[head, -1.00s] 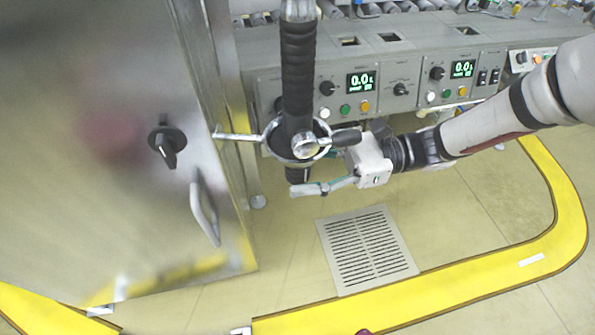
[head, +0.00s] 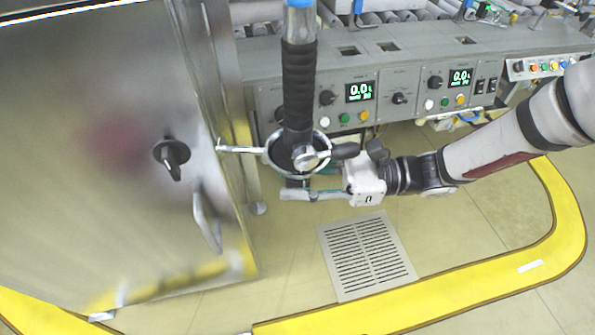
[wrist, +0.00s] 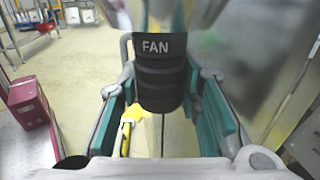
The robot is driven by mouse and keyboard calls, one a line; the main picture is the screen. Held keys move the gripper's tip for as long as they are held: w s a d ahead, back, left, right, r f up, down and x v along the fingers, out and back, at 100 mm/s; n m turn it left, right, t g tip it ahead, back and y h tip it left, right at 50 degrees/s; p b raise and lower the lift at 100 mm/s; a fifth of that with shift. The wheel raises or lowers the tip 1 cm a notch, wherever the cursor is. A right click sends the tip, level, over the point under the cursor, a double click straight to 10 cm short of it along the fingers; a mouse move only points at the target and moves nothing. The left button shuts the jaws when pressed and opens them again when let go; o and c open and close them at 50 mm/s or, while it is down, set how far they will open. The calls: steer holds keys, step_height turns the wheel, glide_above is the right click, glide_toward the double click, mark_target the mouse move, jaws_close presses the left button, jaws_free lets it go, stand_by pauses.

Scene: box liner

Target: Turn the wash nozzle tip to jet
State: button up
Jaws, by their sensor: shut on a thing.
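The wash nozzle hangs upright as a black ribbed hose (head: 299,85) held in a metal ring (head: 270,157) with a side lever. Its dark tip (head: 296,183) pokes out below the ring. In the wrist view the black ribbed tip (wrist: 160,80) carries the word FAN facing my camera. My gripper (head: 305,190) reaches in from the right below the ring and is shut on the tip. In the wrist view the teal pads of my gripper (wrist: 160,105) stand on either side of the tip. The far side of the tip is hidden.
A steel cabinet door (head: 90,150) with a black knob (head: 172,155) and a handle (head: 207,222) stands close on the left. A control panel (head: 375,95) with displays and buttons is behind. A floor grate (head: 366,255) and yellow floor line (head: 430,300) lie below.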

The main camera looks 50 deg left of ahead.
steer(key=shift+r+m+t+y+p, duration=0.2)
steer(key=shift+m+t+y+p, duration=0.5)
steer(key=shift+m+t+y, duration=0.4)
steer(key=shift+f+m+t+y, duration=0.15)
steer(key=shift+m+t+y, duration=0.35)
steer(key=shift+t+y, duration=0.15)
steer(key=o, duration=1.2)
steer(key=shift+w+d, duration=0.1)
steer(key=shift+d, duration=0.05)
steer(key=v, duration=1.1)
steer(key=shift+w+d, duration=0.25)
steer(key=shift+d, duration=0.05)
